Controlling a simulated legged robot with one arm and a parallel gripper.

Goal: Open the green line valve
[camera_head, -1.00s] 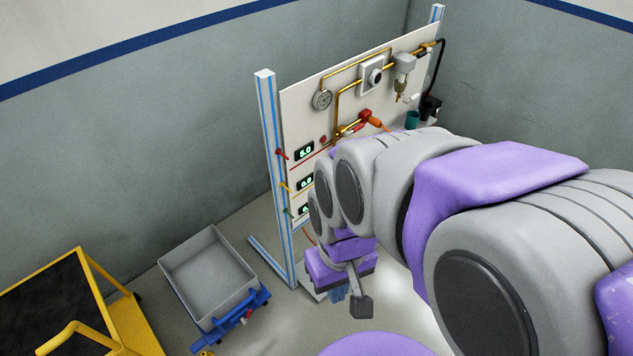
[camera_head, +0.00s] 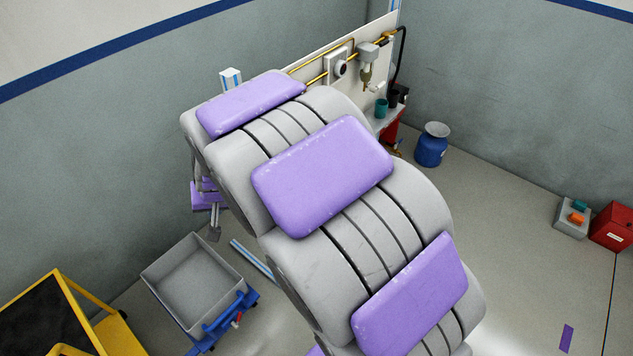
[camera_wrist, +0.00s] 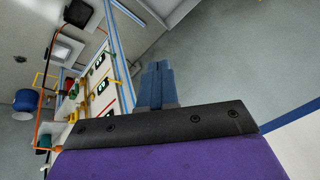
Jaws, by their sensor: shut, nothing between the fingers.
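The green line valve cannot be made out. In the head view my arm covers the left and lower part of the white panel (camera_head: 316,56). The wrist view shows the panel (camera_wrist: 88,107) tilted at left, with several lit green displays (camera_wrist: 101,86) and a small yellow handle (camera_wrist: 116,82) near its blue-striped upright (camera_wrist: 117,48). My gripper (camera_wrist: 158,68) shows at the centre of the wrist view, its blue-grey fingers together and empty. It points into open space to the right of the upright in that view, apart from the panel.
A grey bin on a blue cart (camera_head: 193,282) and a yellow trolley (camera_head: 64,318) stand at lower left. A blue container (camera_head: 431,147) stands by the back wall. A red box (camera_head: 613,227) lies at far right. The floor at right is mostly clear.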

